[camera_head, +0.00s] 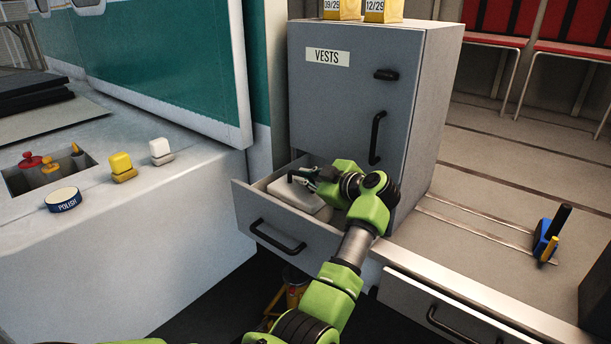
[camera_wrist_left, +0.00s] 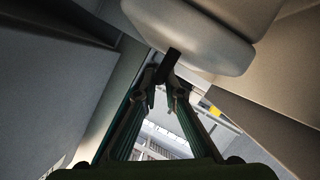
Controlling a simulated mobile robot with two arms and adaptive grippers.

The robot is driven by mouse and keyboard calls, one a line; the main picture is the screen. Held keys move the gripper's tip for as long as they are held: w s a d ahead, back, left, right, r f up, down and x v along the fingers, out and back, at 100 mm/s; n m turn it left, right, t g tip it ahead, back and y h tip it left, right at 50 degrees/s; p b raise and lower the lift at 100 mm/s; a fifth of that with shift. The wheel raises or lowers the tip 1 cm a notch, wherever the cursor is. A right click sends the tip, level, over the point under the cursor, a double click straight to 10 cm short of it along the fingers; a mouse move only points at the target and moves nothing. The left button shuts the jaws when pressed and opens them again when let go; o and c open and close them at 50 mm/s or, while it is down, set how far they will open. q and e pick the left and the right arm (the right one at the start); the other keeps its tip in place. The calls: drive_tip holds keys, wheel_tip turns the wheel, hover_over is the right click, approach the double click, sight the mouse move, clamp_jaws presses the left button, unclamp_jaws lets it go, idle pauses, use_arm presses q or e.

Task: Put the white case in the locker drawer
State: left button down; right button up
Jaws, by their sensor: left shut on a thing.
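The white case (camera_head: 298,197) is inside the open lower drawer (camera_head: 258,212) of the grey locker labelled VESTS (camera_head: 335,100). I cannot tell whether it rests on the drawer floor. My left gripper (camera_head: 304,178) is at the case's top, partly hidden by its own wrist. In the left wrist view the left gripper (camera_wrist_left: 167,88) is shut on a dark handle (camera_wrist_left: 169,64) joined to the white case (camera_wrist_left: 190,38). My arm hides the drawer's right end. My right gripper is not in view.
The locker's upper door is closed. Yellow boxes (camera_head: 362,10) stand on top. A white bench (camera_head: 110,225) at left holds a polish tin (camera_head: 63,199) and yellow and white blocks. A blue holder (camera_head: 547,238) sits on the right ledge, above another drawer (camera_head: 450,315).

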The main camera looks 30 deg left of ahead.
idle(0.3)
use_arm(q)
drive_tip(key=shift+f, duration=0.5)
drive_tip(key=c, duration=2.1)
unclamp_jaws()
drive_tip(key=shift+s+f, duration=0.1)
drive_tip(key=shift+c, duration=0.2)
